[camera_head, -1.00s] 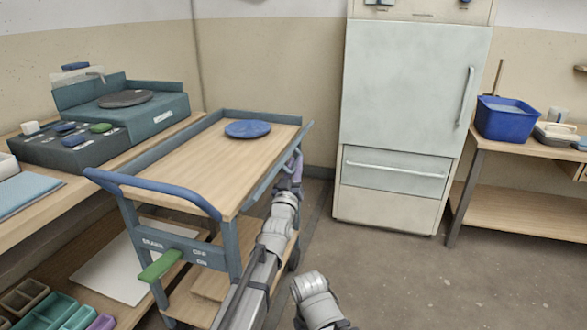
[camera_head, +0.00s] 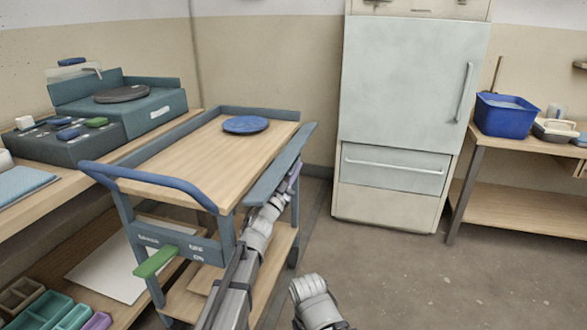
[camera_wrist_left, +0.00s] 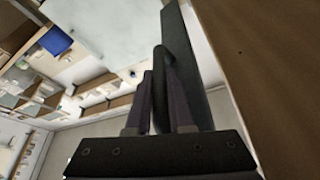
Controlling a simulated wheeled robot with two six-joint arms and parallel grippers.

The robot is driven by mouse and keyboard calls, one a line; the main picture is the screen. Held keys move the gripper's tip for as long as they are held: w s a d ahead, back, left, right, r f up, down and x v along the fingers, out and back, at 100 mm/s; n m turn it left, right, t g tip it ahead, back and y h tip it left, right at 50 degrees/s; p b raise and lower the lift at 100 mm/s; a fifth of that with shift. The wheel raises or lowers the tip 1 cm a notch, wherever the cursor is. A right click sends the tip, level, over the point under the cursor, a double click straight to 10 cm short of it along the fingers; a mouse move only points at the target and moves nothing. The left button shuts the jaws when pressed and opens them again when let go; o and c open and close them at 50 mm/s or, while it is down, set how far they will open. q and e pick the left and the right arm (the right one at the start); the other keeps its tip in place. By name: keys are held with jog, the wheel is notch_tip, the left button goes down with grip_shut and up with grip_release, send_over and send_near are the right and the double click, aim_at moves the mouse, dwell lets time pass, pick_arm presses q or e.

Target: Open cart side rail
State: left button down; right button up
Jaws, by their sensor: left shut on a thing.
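The cart (camera_head: 175,180) has a wooden top, a blue push handle (camera_head: 150,183) and a grey-blue frame. Its side rail (camera_head: 272,178) runs along the right edge of the top and is tilted outward, its broad face showing. My left gripper (camera_head: 292,178) is at the rail's outer side, partly hidden by the rail. In the left wrist view its purple fingers (camera_wrist_left: 160,105) are shut around a dark part of the rail (camera_wrist_left: 193,60). My right gripper is not visible; only part of my right arm shows at the bottom.
A blue round disc (camera_head: 245,124) lies on the cart top. A green pedal-like lever (camera_head: 155,261) sticks out at the cart's near end. A workbench (camera_head: 80,180) stands close on the left. A fridge (camera_head: 410,100) stands behind. The floor (camera_head: 430,275) to the right is clear.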

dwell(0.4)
pick_arm(q)
jog(key=c, duration=1.1)
grip_release()
